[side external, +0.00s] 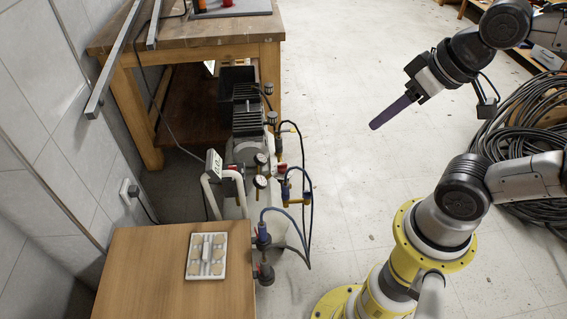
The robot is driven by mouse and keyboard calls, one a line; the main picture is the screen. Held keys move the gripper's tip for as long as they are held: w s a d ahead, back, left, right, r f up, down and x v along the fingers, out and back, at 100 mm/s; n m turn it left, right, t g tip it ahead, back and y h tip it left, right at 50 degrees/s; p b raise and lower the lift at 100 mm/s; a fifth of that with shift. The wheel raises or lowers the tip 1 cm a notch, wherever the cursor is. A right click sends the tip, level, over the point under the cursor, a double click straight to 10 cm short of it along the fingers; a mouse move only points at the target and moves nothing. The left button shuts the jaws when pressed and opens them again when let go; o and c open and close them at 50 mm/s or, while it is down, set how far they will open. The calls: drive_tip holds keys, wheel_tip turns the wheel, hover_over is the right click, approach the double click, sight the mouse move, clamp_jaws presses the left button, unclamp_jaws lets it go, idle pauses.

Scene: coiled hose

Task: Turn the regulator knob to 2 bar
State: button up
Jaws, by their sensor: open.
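An air compressor (246,118) with a dark ribbed motor stands on the floor in front of the wooden workbench. Two small round gauges (260,181) and several fittings sit at its near end. Small dark knob-like parts show on the fittings; I cannot tell which is the regulator knob, and no pressure reading is legible. My gripper (378,123) is to the right of the compressor, high over bare floor, pointing down-left. It is open and touches nothing. Its fingers overlap in this view, so the gap between them is hidden.
Blue and black hoses (308,215) hang beside the fittings. A small wooden table (140,285) with a white tray (206,256) stands at the front left. The wooden workbench (190,35) is behind. Coiled black hose (535,115) lies at right. The floor between is clear.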

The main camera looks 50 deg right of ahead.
drive_tip(key=w+a+r+m+t+y, duration=0.1)
drive_tip(key=w+a+r+m, duration=0.1)
drive_tip(key=w+r+m, duration=0.3)
drive_tip(key=w+d+r+m+y, duration=0.15)
drive_tip(key=w+m, duration=0.45)
drive_tip(key=w, duration=1)
drive_tip(key=m+g, duration=0.2)
drive_tip(key=m, duration=1.1)
hover_over(283, 164)
drive_tip(key=w+d, duration=0.1)
drive_tip(key=d, duration=0.1)
wheel_tip(283, 164, down, 33)
drive_tip(key=s+d+f+m+g, duration=0.15)
drive_tip(key=s+f, duration=0.35)
drive_tip(key=f, duration=0.6)
drive_tip(key=shift+n+y, duration=0.25)
drive_tip(key=x, duration=1.3)
drive_tip(key=shift+d+f, duration=0.25)
drive_tip(key=shift+f, duration=0.05)
drive_tip(key=shift+g, duration=0.25)
clamp_jaws()
